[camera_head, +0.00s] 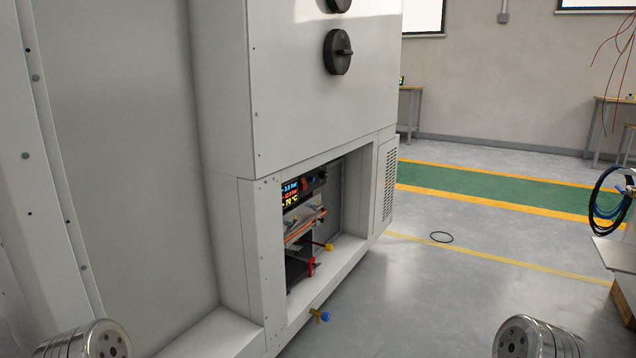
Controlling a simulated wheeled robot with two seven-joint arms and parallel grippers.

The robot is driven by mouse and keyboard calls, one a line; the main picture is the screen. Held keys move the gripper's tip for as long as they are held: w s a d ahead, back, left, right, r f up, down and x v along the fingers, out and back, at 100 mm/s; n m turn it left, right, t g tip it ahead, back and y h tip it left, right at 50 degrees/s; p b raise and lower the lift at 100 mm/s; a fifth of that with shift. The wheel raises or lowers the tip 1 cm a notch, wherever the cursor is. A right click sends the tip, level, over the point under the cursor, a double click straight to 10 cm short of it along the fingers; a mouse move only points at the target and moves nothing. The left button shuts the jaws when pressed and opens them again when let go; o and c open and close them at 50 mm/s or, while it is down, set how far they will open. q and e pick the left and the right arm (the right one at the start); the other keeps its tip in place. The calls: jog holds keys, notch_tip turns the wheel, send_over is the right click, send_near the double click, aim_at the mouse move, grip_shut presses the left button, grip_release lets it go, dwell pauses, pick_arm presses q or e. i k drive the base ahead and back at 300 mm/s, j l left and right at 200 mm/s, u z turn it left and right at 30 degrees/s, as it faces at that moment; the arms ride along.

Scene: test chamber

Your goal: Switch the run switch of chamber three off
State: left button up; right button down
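A large grey chamber cabinet (320,100) fills the left and middle of the head view. It has a black round knob (337,52) with a handle on its upper face, and part of a second black knob (339,4) shows at the top edge. In a lower recess is a small control panel with a lit display (290,190) and dark knobs or switches (314,180) right of it. I cannot tell which of these is the run switch, and no chamber number is readable. Only rounded metal parts of my arms show at the bottom corners; neither gripper is in view.
Below the panel are a red-handled part (311,265) and a yellow one (329,247). A blue-knobbed valve (324,316) juts out low at the front. A bench with blue hose (607,200) stands at right.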

aim_at(302, 181)
jog(key=i+l, duration=0.1)
jog(key=i, duration=0.35)
jog(key=i+l+u, duration=0.1)
jog(key=i, duration=0.3)
jog(key=i+l, duration=0.15)
jog(key=i, duration=0.3)
